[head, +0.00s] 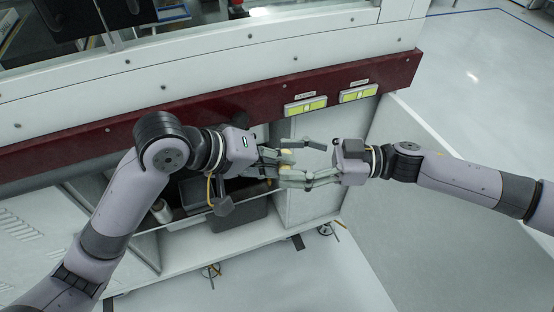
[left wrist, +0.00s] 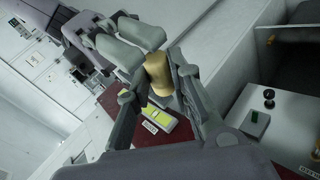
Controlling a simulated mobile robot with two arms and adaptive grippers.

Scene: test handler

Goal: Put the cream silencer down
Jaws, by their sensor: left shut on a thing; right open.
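The cream silencer (left wrist: 158,72) is a short, tan-yellow cylinder. In the left wrist view it sits between the fingers of my left gripper (left wrist: 158,84), which is shut on it. In the head view only small yellowish parts of the silencer (head: 287,152) show between the grey fingers of my left gripper (head: 278,162). My right gripper (head: 310,163) faces it from the right with its fingers spread open. The right gripper's fingers (left wrist: 130,42) also show close beyond the silencer's far end in the left wrist view. I cannot tell whether they touch it.
A dark red ledge (head: 230,104) with two yellow-green panels (head: 305,105) runs behind the grippers. Below it is an open compartment with a grey bin (head: 238,214) and a pale cylinder (head: 161,210). Light floor lies clear at lower right.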

